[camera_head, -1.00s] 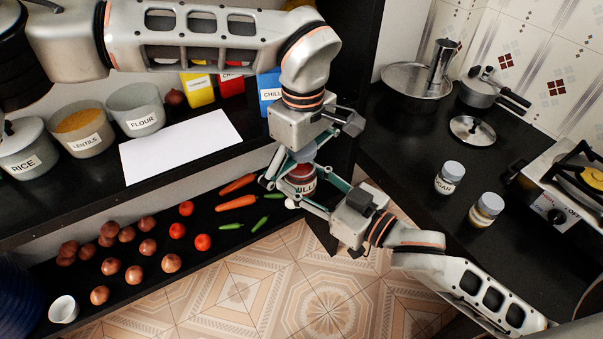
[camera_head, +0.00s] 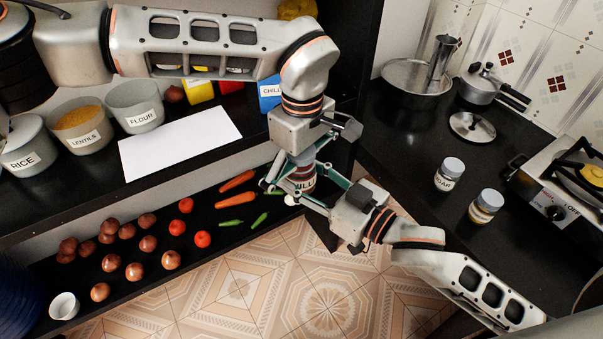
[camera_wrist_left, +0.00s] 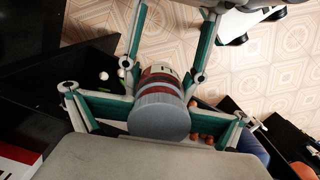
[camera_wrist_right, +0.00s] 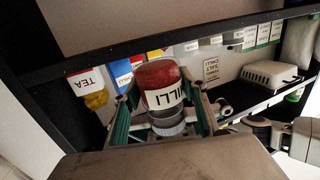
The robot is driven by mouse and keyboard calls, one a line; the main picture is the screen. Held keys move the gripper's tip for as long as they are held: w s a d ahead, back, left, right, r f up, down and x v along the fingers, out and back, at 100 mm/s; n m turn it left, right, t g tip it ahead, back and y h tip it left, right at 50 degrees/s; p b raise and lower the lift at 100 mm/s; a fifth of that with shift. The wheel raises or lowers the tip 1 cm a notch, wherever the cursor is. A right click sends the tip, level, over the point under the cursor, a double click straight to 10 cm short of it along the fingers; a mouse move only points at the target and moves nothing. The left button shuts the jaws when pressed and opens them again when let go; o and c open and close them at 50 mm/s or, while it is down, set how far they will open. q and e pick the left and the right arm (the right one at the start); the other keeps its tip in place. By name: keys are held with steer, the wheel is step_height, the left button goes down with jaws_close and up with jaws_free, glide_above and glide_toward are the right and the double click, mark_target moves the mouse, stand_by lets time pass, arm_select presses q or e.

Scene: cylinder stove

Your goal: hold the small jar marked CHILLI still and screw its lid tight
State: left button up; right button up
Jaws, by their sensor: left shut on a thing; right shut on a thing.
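The small CHILLI jar (camera_head: 304,183) has red contents and a white label, partly hidden by fingers in the head view. It is held in the air beyond the lower shelf's right end. Its grey lid (camera_wrist_left: 160,114) sits on the jar's mouth and fills the middle of the left wrist view. My left gripper (camera_head: 300,157) comes from above and is shut on the lid. My right gripper (camera_head: 308,187) comes from the lower right and is shut on the jar's body. The right wrist view shows the red jar (camera_wrist_right: 158,75) upside down; the thread is hidden.
The lower shelf holds onions (camera_head: 147,243), tomatoes and carrots (camera_head: 236,199). The upper shelf holds tubs and a white sheet (camera_head: 180,146). On the right counter stand a SUGAR jar (camera_head: 448,176), another jar (camera_head: 485,208), pans and a stove (camera_head: 556,196). Tiled floor lies below.

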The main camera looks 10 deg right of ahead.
mark_target(300, 165)
arm_select(q)
steer(key=shift+f, duration=0.55)
stand_by(0.4)
steer(key=m, duration=0.6)
steer(key=shift+a+m, duration=0.15)
steer(key=shift+m, duration=0.15)
steer(key=o, duration=1)
steer(key=shift+c, duration=0.2)
steer(key=shift+o, duration=1)
steer(key=shift+r, duration=2.25)
